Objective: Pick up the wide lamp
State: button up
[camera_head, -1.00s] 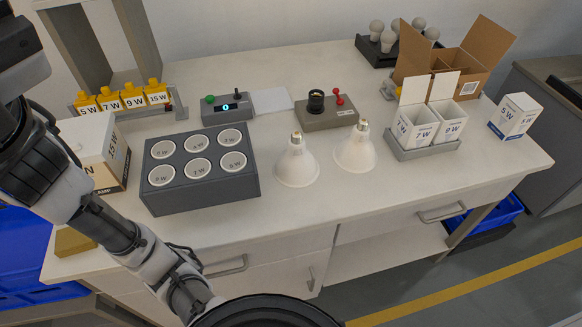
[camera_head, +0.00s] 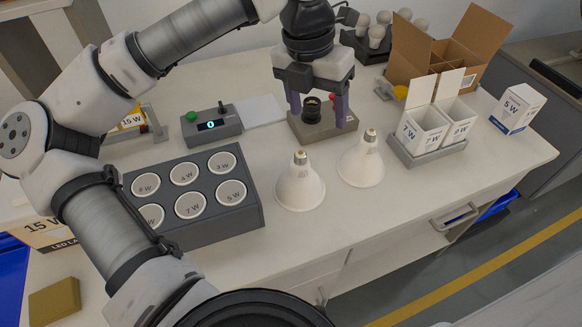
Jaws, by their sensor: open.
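Two wide white cone-shaped lamps stand base-up on the table in the middle of the view. One wide lamp (camera_head: 300,188) is at the left, and the other wide lamp (camera_head: 362,165) is to its right and slightly farther back. They look alike, and both are upright and free. My gripper (camera_head: 319,116) points down with its fingers apart and nothing between them. In the picture it is above and behind the two lamps, over the test socket block (camera_head: 320,130). Its height above the block is hard to tell.
A grey rack (camera_head: 215,226) with several labelled round wells stands left of the lamps. A switch box (camera_head: 212,126) is behind it. To the right are a tray (camera_head: 428,155) with two white cartons, a 5 W box (camera_head: 517,108) and an open cardboard box (camera_head: 447,42). The front table strip is clear.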

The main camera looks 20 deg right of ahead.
aim_at(301, 152)
jog(key=shift+n+t+y, duration=0.3)
jog(key=shift+n+y, duration=0.1)
jog(key=shift+y, duration=0.5)
jog(key=f, duration=0.3)
jog(key=w+a+f, duration=0.1)
jog(key=f, duration=0.1)
jog(key=w+a+f+p, duration=0.1)
jog(key=f, duration=0.2)
jog(key=shift+f, duration=0.3)
jog(key=shift+s+d+f+p, duration=0.1)
jog(key=shift+f+p, duration=1.05)
jog(key=shift+f, duration=2.05)
grip_shut()
